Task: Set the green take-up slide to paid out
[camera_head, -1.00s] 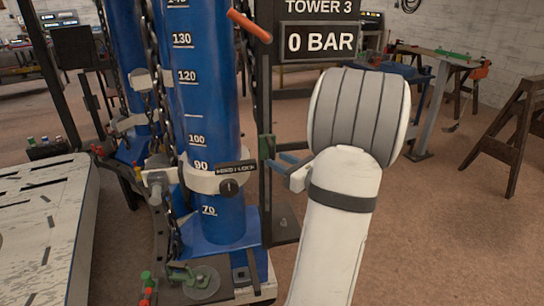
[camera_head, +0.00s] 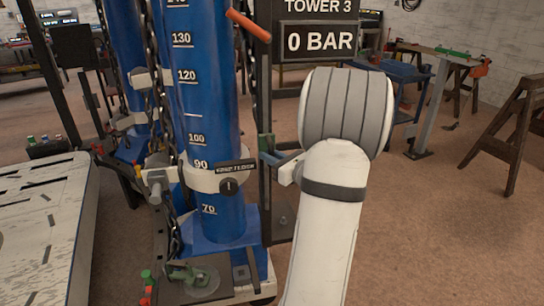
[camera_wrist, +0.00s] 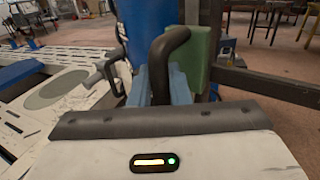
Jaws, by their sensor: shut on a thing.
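The green take-up slide (camera_head: 266,143) sits on the dark upright just right of the blue column. In the wrist view it is a green block (camera_wrist: 200,55) with a black bent handle (camera_wrist: 172,48) beside it. My gripper (camera_head: 270,157) reaches it from the right. In the wrist view its blue fingers (camera_wrist: 164,86) lie on either side of the handle's lower part and are shut on it. The fingertips and the handle's lower end are partly hidden. I cannot read the slide's position from any marking.
The blue column (camera_head: 208,120) carries a height scale and a white collar with a dark knob (camera_head: 229,187). Chains hang beside it. A sign (camera_head: 318,41) reads 0 BAR. A white slotted platform (camera_head: 40,230) stands at left. The floor at right is open before a wooden trestle (camera_head: 510,135).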

